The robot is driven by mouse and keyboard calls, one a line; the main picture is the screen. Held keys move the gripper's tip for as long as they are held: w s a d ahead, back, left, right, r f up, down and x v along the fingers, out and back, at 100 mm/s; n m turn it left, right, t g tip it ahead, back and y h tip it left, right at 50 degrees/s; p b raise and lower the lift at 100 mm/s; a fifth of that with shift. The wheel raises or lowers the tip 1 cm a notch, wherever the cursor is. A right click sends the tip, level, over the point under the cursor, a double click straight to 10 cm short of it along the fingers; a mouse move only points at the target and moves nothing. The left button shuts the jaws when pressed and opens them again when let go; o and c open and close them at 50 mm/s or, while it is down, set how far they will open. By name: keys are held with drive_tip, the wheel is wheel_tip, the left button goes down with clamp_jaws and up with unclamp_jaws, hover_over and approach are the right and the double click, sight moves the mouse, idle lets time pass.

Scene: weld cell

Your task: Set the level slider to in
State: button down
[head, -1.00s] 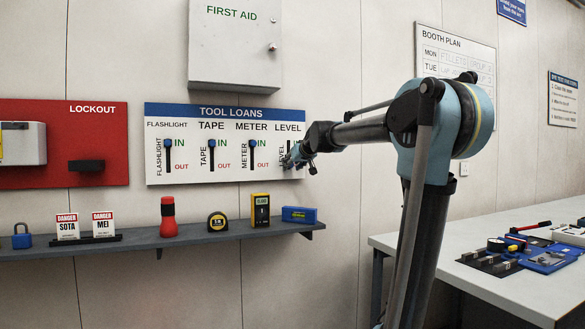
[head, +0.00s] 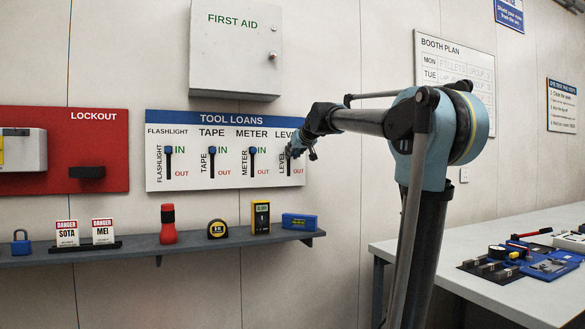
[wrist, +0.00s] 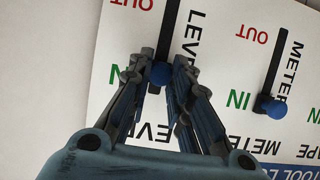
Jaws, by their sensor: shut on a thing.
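The level slider is the rightmost of the sliders on the white tool loans board (head: 225,183). Its blue knob (wrist: 160,75) sits between my fingertips in the wrist view, on a dark vertical track (wrist: 180,25). The knob stands between the IN and OUT marks, nearer to the green IN than to the red OUT. My gripper (head: 292,153) is shut on the knob; it also shows in the wrist view (wrist: 161,70). In the head view my gripper hides the knob and the level IN label.
The meter slider's blue knob (wrist: 272,108) stands beside its IN mark, close to my gripper. A grey shelf (head: 150,248) below the board holds a blue level (head: 299,221), a yellow meter (head: 260,217) and other tools. A first aid cabinet (head: 235,60) hangs above.

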drive_tip(key=shift+w+r, duration=0.1)
drive_tip(key=shift+r, duration=0.8)
drive_tip(key=c, duration=1.5)
unclamp_jaws()
drive_tip(key=shift+d, duration=0.1)
drive_tip(key=shift+o, duration=0.2)
drive_tip(key=v, duration=1.2)
drive_tip(key=shift+f, duration=0.1)
